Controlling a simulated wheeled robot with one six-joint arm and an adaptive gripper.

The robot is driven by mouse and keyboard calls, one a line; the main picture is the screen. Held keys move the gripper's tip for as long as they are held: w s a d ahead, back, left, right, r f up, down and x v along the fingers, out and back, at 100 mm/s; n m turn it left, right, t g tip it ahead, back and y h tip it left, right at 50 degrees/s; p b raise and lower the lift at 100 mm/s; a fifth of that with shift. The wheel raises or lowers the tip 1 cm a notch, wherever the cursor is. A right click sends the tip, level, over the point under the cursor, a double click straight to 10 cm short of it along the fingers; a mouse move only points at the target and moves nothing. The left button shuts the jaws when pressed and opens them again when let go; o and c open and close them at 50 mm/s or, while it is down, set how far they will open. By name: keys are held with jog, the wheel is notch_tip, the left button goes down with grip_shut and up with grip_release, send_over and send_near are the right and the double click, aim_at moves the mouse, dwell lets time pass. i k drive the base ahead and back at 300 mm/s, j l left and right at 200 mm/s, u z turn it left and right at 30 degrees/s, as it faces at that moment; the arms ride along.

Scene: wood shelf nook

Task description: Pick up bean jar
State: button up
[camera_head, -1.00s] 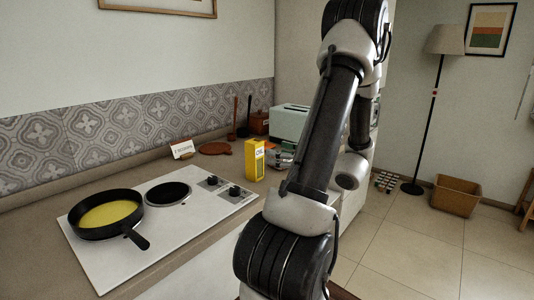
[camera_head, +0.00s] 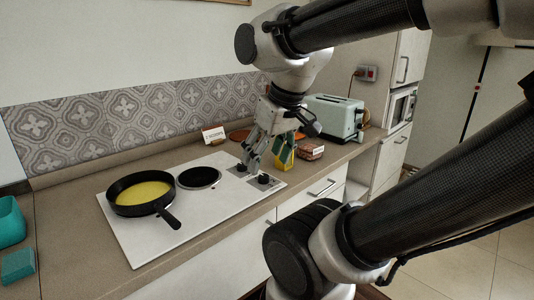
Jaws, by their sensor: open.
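My gripper (camera_head: 257,163) points down over the right end of the white cooktop, open and empty, by the knobs. A yellow box (camera_head: 285,158) stands just right of and partly behind the fingers. A small brown container with a pale label (camera_head: 311,152) sits on the counter right of the yellow box, apart from my gripper. It may be the bean jar, but it is too small to tell. No other jar is clear in view.
A black pan with yellow contents (camera_head: 142,194) sits on the white cooktop (camera_head: 135,240). A pale green toaster (camera_head: 334,117) stands behind the brown container. A small white sign (camera_head: 213,134) stands near the tiled wall. Teal items (camera_head: 18,264) are at the far left.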

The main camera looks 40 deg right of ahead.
aim_at(308, 149)
jog(key=z, duration=1.3)
